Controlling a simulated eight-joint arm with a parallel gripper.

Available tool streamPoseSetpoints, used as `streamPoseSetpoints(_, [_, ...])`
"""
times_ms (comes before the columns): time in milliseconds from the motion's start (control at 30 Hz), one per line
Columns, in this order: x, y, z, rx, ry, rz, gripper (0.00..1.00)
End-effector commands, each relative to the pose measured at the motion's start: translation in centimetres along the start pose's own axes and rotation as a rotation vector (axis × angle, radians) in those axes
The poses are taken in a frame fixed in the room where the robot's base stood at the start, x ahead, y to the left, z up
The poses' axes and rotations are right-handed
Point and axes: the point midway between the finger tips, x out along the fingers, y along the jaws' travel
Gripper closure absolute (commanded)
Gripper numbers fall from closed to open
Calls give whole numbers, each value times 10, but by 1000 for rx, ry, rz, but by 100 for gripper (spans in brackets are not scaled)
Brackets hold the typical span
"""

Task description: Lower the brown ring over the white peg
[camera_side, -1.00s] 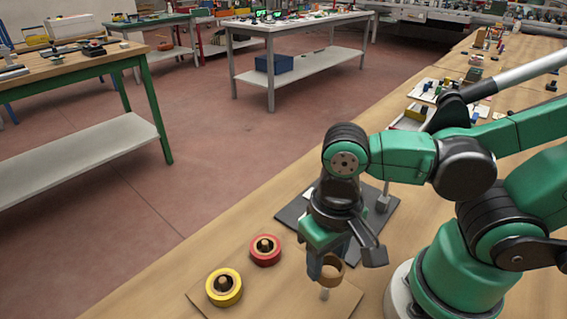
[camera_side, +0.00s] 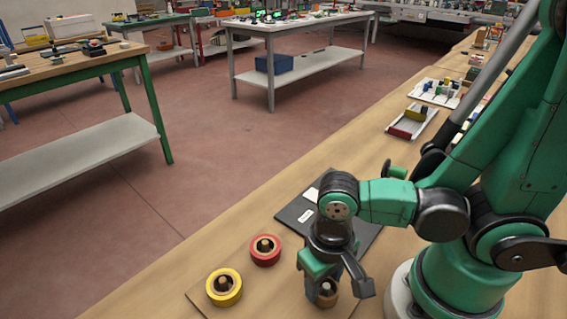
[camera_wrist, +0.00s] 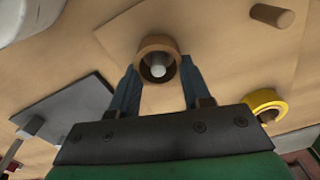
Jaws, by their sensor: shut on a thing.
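The brown ring (camera_side: 327,297) is low over the wooden board (camera_side: 275,300) in the side view, gripped between the fingers of my gripper (camera_side: 320,290). In the wrist view the brown ring (camera_wrist: 147,47) sits between the two fingertips of my gripper (camera_wrist: 158,66). The white peg (camera_wrist: 158,71) shows inside the ring's opening, so the ring is around it. The peg's lower part is hidden by the ring. I cannot tell whether the ring touches the board.
A yellow ring (camera_side: 224,298) and a red ring (camera_side: 265,260) sit around pegs to the left. A bare brown peg (camera_wrist: 272,14) shows in the wrist view. A dark mat (camera_side: 297,213) lies behind my gripper. The bench's front-left strip is clear.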

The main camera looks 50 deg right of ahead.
Motion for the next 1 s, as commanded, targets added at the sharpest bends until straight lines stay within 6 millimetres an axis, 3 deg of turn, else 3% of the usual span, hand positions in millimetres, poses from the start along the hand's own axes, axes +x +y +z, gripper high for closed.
streamPoseSetpoints(400, [0,0,0,0,0,0,100])
streamPoseSetpoints(433, [0,0,0,0,0,0,49])
streamPoseSetpoints(533, [0,0,0,0,0,0,21])
streamPoseSetpoints(1000, [-4,0,0,0,0,0,21])
